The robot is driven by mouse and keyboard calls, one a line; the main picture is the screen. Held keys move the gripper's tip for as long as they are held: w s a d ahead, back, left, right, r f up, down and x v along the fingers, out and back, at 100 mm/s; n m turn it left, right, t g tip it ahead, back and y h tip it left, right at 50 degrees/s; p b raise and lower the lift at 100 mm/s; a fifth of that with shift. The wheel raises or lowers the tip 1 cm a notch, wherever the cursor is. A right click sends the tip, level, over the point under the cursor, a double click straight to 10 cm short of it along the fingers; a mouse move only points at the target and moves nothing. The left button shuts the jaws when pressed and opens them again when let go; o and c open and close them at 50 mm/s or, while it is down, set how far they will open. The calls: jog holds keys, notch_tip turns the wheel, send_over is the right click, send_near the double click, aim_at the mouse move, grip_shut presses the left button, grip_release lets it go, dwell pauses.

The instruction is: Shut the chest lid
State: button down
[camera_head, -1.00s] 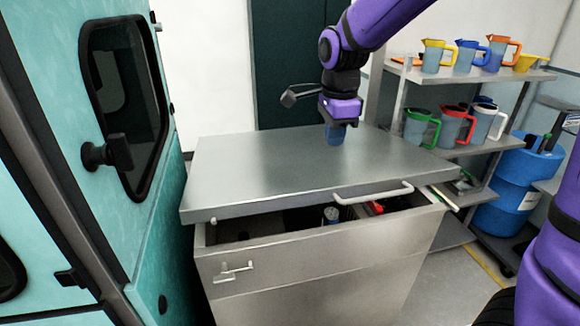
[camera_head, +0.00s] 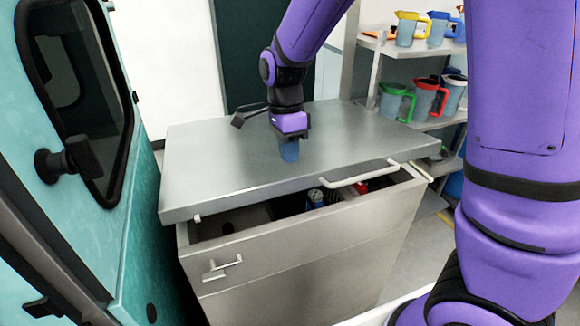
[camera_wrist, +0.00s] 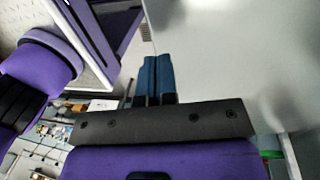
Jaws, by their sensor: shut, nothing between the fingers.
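The grey metal chest (camera_head: 310,262) stands in front of me. Its lid (camera_head: 225,160) is nearly down, with a dark gap along the front edge. A pale bar handle (camera_head: 362,178) sits on the lid's front edge. My gripper (camera_head: 289,152) is shut and empty. It points down at the lid's upper face, near its middle; I cannot tell whether the fingertips touch it. In the wrist view, the blue fingers (camera_wrist: 158,75) are together beside the pale lid surface (camera_wrist: 225,60).
Inside the gap lie a blue can-like item (camera_head: 315,198) and a red item (camera_head: 361,189). A latch (camera_head: 222,267) is on the chest's front. A teal cabinet (camera_head: 140,215) stands close on the left. Shelves with coloured jugs (camera_head: 430,98) are at the back right.

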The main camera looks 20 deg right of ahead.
aim_at(291, 177)
jog(key=shift+s+f, duration=0.2)
jog(key=shift+f, duration=0.8)
jog(key=shift+s+f, duration=0.15)
jog(key=shift+f, duration=0.85)
